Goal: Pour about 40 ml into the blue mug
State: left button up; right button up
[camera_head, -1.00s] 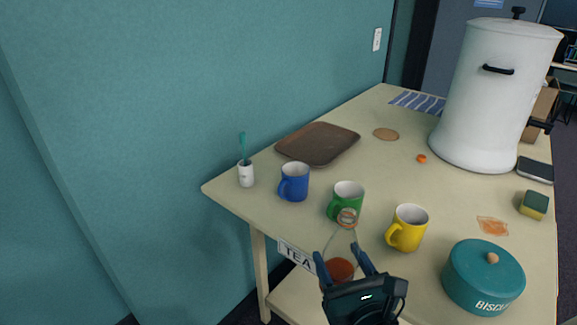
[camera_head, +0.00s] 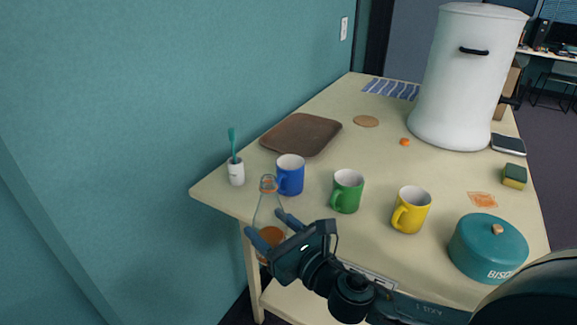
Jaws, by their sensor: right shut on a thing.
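The blue mug (camera_head: 290,178) stands upright on the table's left part, left of a green mug (camera_head: 347,192) and a yellow mug (camera_head: 411,211). My right gripper (camera_head: 266,229) is shut on a clear glass bottle (camera_head: 268,207) with orange-brown liquid (camera_head: 271,241) in its lower part. The bottle is nearly upright, in front of the table's front edge, and its neck shows just left of the blue mug. The inside of the blue mug is too small to tell whether it holds anything. My left gripper is not in view.
The table (camera_head: 318,230) also bears a brown tray (camera_head: 301,134), a white cup with a teal stick (camera_head: 236,172), a coaster (camera_head: 366,121), a large white urn (camera_head: 459,85), a sponge (camera_head: 514,176), an orange stain (camera_head: 482,200) and a teal biscuit tin (camera_head: 487,249).

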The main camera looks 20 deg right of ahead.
jog(key=w+r+n+g+y+b, duration=0.2)
jog(key=w+n+g+y+b, duration=0.15)
jog(key=w+y, duration=0.45)
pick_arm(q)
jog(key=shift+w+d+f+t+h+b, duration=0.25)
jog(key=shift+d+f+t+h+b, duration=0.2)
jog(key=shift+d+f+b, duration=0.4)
pick_arm(e)
jog(key=w+d+r+n+g, duration=0.2)
jog(key=w+d+r+n, duration=0.1)
jog(key=w+d+r, duration=0.3)
jog(key=shift+w+d+r+y, duration=0.4)
jog(key=shift+w+r, duration=0.05)
jog(key=shift+r, duration=0.2)
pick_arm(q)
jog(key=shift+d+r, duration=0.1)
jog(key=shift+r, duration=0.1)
pick_arm(e)
jog(key=shift+f, duration=0.15)
